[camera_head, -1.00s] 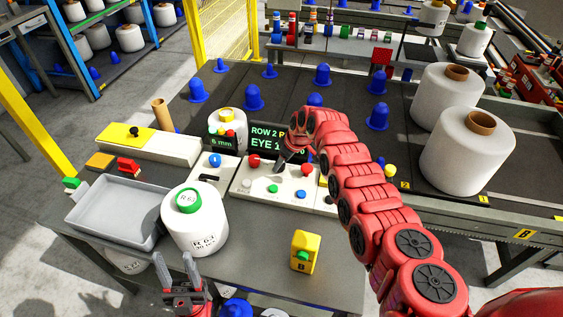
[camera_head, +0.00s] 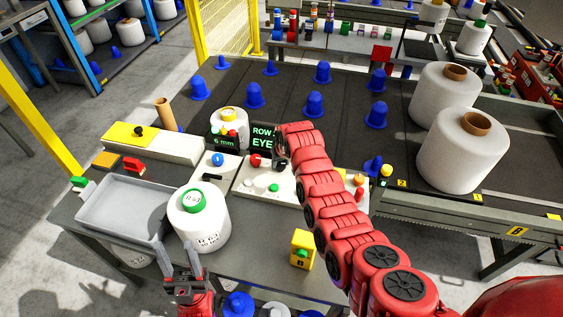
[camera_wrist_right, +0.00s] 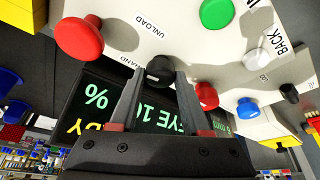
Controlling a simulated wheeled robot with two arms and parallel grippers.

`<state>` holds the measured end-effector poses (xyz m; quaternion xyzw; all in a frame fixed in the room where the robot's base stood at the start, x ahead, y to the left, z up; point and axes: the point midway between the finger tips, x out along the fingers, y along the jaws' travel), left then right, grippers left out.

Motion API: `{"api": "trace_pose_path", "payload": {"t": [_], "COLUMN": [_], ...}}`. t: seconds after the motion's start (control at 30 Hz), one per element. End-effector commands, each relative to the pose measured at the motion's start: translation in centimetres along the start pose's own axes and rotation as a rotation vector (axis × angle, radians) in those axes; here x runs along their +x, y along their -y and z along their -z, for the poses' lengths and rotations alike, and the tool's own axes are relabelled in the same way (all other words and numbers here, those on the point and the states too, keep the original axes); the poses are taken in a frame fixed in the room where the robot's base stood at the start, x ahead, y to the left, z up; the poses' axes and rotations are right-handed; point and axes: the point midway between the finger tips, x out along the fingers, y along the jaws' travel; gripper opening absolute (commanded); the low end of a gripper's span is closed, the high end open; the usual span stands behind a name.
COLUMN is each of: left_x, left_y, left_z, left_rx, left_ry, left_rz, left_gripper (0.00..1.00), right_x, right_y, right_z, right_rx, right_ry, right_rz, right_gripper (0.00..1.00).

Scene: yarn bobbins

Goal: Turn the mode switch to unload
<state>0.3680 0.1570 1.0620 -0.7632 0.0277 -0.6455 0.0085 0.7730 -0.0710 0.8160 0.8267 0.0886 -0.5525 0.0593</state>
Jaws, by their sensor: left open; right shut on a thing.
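The mode switch is a black knob (camera_wrist_right: 160,70) on a white control panel (camera_head: 245,187). In the right wrist view an UNLOAD label (camera_wrist_right: 151,27) stands beyond it, and a partly covered label reading "HAND" is beside it. My right gripper (camera_head: 280,158) reaches down to the panel in the head view and hides the knob there. In the right wrist view its two fingers (camera_wrist_right: 158,82) are on either side of the knob, shut on it. Its exact pointing direction is hard to tell. My left gripper (camera_head: 184,268) is open and empty, just in front of a white bobbin.
The white bobbin with a green core (camera_head: 199,222) stands beside a grey tray (camera_head: 124,207). Red (camera_wrist_right: 79,38), green (camera_wrist_right: 216,12) and blue (camera_wrist_right: 248,107) buttons surround the knob. A dark display (camera_head: 262,138) stands behind the panel. A yellow box (camera_head: 302,249) sits at the front edge.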

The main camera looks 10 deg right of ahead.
Motion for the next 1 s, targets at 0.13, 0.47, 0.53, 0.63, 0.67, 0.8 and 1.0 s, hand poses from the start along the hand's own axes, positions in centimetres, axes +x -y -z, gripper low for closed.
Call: {"api": "trace_pose_path", "payload": {"t": [0.13,0.47,0.53,0.63,0.67,0.8,1.0], "left_x": [-0.9,-1.5,-1.6,-1.6,-1.5,-1.5,-1.5], "left_y": [0.0,-0.1,-0.1,-0.1,-0.1,-0.1,-0.1], "left_z": [-0.1,-0.3,-0.3,-0.3,-0.3,-0.3,-0.3], "left_rx": [0.000,0.000,0.000,0.000,0.000,0.000,0.000], "left_ry": [0.000,0.000,0.000,0.000,0.000,0.000,0.000], "left_rz": [0.000,0.000,0.000,0.000,0.000,0.000,0.000], "left_gripper": [0.50,0.50,0.50,0.50,0.50,0.50,0.50], "right_x": [0.3,0.1,0.0,0.0,0.0,0.0,0.0], "right_y": [0.1,0.0,0.0,0.0,0.0,0.0,0.0], "right_z": [-0.1,0.0,0.0,0.1,0.0,0.1,0.1], "right_rx": [0.075,0.163,0.169,0.173,0.173,0.173,0.172], "right_ry": [-0.001,-0.002,-0.001,-0.001,-0.001,-0.001,-0.001], "right_rz": [-0.033,-0.069,-0.071,-0.072,-0.072,-0.072,-0.071], "right_gripper": [0.00,0.00,0.00,0.00,0.00,0.00,0.65]}}
